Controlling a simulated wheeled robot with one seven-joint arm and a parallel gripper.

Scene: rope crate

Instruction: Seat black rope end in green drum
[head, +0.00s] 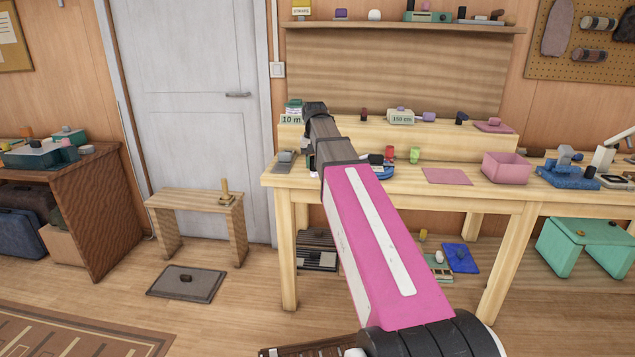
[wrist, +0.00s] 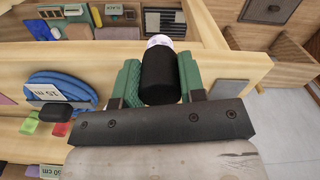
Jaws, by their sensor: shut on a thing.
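My gripper (wrist: 158,82) has green fingers shut on a black cylinder, the black rope end (wrist: 158,78), with a whitish tip at its far end. In the wrist view it is held beside the workbench's edge; its height over the bench is hard to tell. In the head view my arm hides most of the gripper and the rope end. A green drum (head: 292,104) with a white "10 m" label stands on the bench's raised back step at the left, partly behind my arm. It is apart from the rope end. I cannot make out the drum's opening.
A blue drum (wrist: 60,88) labelled "15 m" is on the bench, with a black piece (wrist: 55,115) by it. A pink mat (head: 447,176) and pink bin (head: 507,168) lie farther right. A stool (head: 195,199) stands left.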

